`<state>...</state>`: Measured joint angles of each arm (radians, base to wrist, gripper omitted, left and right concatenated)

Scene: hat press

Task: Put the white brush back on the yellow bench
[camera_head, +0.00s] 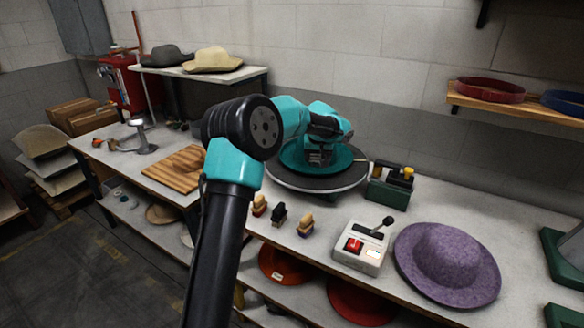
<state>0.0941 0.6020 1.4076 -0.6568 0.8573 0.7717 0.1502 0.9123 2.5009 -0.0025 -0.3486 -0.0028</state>
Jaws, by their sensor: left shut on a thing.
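My left gripper (320,160) is low over the round teal felt piece (297,171) on the dark turntable. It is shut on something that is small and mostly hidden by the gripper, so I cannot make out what. No plainly white brush shows. Several small brushes with tan or dark tops stand on the bench: a tan one (260,204), a black one (279,215) and another tan one (305,224). The long bench top (440,200) looks pale grey, not yellow. My right gripper is not in view.
A control box with a red switch (360,246) and a purple hat (447,263) stand at the front right. A green box (390,188) stands right of the turntable. A wooden board (174,169) lies to the left. Hats sit on a shelf behind.

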